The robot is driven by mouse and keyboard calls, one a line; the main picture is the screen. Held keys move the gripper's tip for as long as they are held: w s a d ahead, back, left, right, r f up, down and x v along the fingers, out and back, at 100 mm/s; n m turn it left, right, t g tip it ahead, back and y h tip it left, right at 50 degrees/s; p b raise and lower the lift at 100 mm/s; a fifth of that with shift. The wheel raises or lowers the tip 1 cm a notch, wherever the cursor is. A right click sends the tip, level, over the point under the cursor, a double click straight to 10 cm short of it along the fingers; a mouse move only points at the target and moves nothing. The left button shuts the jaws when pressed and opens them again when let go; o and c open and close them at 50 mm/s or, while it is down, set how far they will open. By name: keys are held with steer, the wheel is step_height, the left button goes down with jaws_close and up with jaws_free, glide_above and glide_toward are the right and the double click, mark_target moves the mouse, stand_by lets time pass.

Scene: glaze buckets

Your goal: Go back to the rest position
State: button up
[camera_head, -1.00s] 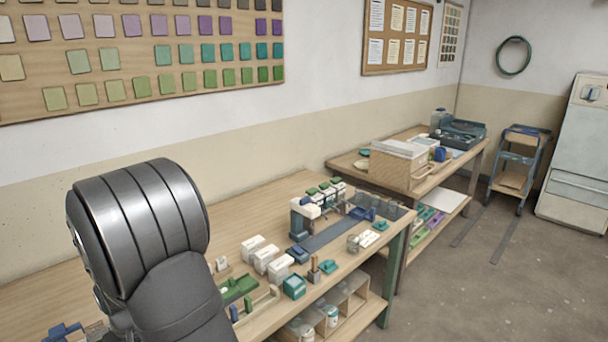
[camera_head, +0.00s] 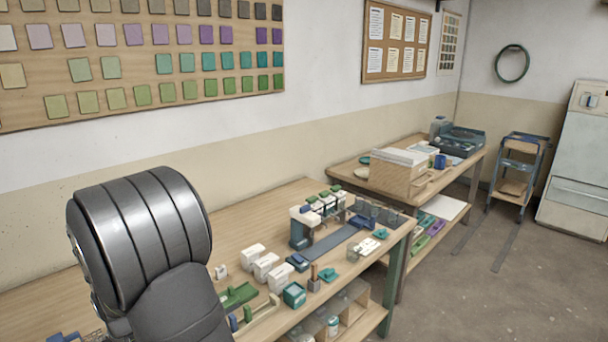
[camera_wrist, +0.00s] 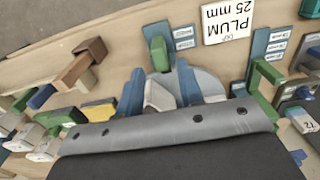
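My arm (camera_head: 140,235) stands at the lower left of the head view, over the near workbench. Its end is outside that view. In the wrist view my gripper (camera_wrist: 160,66) shows as two blue fingers, one each side of the centre, standing apart. A pale block (camera_wrist: 160,97) shows between them, further back towards the grey wrist housing. I see no finger clearly pressing on it. A green post (camera_wrist: 158,53) on a blue plate lies beyond the fingertips. The rest position is not marked in either view.
The near workbench (camera_head: 225,217) carries white boxes (camera_head: 265,262), a teal box (camera_head: 294,295), a green tray (camera_head: 238,296) and a dark blue stand (camera_head: 301,228). A "PLUM 25 mm" sign (camera_wrist: 228,20) lies near the fingers. A second bench (camera_head: 345,172) stands beyond. Bare wood lies behind the boxes.

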steer(key=f, duration=0.4)
steer(key=shift+w+a, duration=0.3)
steer(key=shift+w+a+r, duration=0.1)
steer(key=shift+w+a, duration=0.15)
